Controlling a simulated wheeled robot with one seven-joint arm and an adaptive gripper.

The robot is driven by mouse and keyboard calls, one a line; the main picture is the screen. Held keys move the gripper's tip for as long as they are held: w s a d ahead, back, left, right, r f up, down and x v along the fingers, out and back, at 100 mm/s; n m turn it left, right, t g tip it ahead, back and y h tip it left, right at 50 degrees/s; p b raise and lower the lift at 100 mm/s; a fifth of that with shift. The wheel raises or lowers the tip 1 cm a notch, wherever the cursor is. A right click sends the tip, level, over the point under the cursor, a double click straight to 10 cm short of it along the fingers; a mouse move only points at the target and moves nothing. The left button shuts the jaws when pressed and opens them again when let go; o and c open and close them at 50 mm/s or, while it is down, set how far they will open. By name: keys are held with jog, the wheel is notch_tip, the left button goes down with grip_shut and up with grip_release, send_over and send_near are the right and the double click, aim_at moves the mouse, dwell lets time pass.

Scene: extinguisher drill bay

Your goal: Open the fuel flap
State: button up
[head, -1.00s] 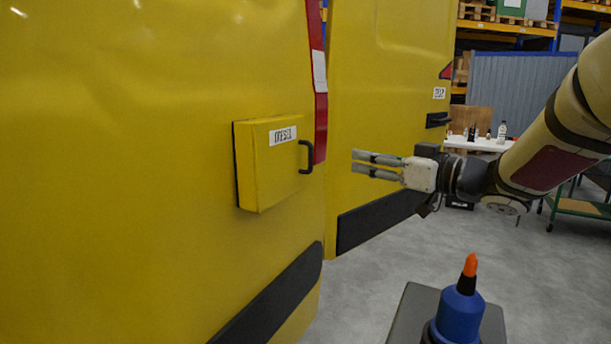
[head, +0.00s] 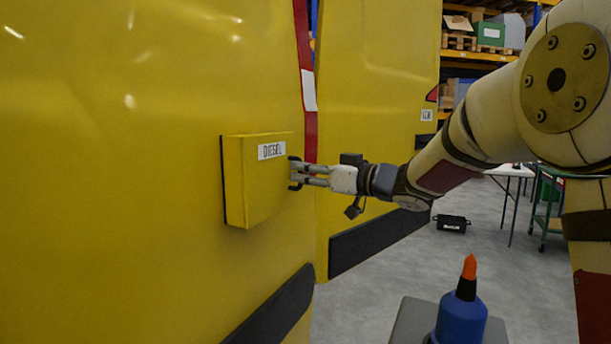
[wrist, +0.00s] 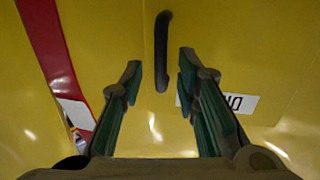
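The fuel flap (head: 252,190) is a yellow box-like door with a DIESEL label, shut on the side of the yellow van. Its black bar handle (wrist: 162,50) stands near its right edge; in the head view my fingers mostly cover it. My gripper (head: 302,174) is at the handle, reaching in from the right. In the wrist view my gripper (wrist: 160,72) is open, its two fingers on either side of the handle's lower part. A gap shows between the handle and each finger. The label (wrist: 228,102) is partly behind the right finger.
A blue bottle with an orange tip (head: 462,308) stands on a grey surface at the bottom. A black case (head: 451,222) lies on the floor behind, near a table and a green trolley. Dark trim strips (head: 380,238) run along the van's lower side.

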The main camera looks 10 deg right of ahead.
jog(key=shift+w+a, duration=0.25)
jog(key=shift+a, duration=0.05)
jog(key=shift+c, duration=0.3)
grip_shut()
jog(key=shift+s+d, duration=0.1)
